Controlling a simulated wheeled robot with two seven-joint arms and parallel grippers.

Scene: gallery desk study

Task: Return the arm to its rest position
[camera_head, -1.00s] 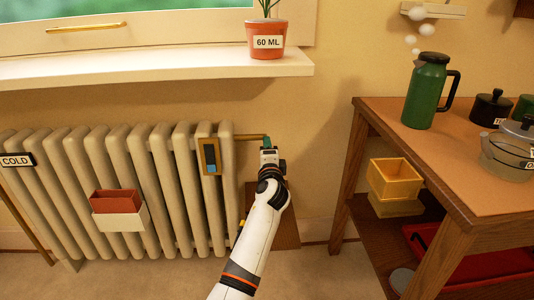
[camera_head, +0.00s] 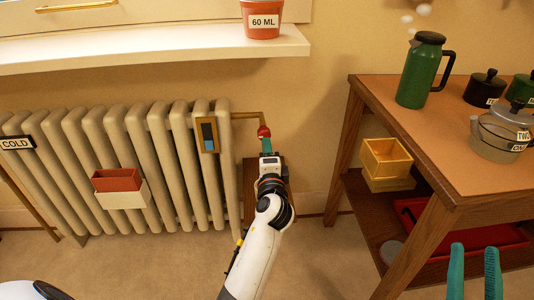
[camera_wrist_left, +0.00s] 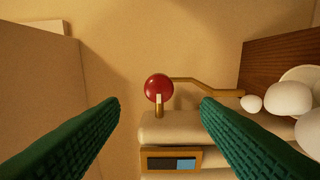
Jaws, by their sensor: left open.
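My left gripper (camera_wrist_left: 161,104) is open, its two green fingers spread in the left wrist view. A round red knob (camera_wrist_left: 158,87) on a brass pipe shows beyond and between its fingertips, with no visible contact. In the head view my left arm reaches up from the bottom middle, and its gripper (camera_head: 266,146) is just below the red knob (camera_head: 263,131) beside the radiator (camera_head: 130,150). My right gripper (camera_head: 474,268) shows at the bottom right, its two green fingers apart and nothing between them.
A brown box (camera_head: 250,185) stands behind my left arm. Open floor lies in front.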

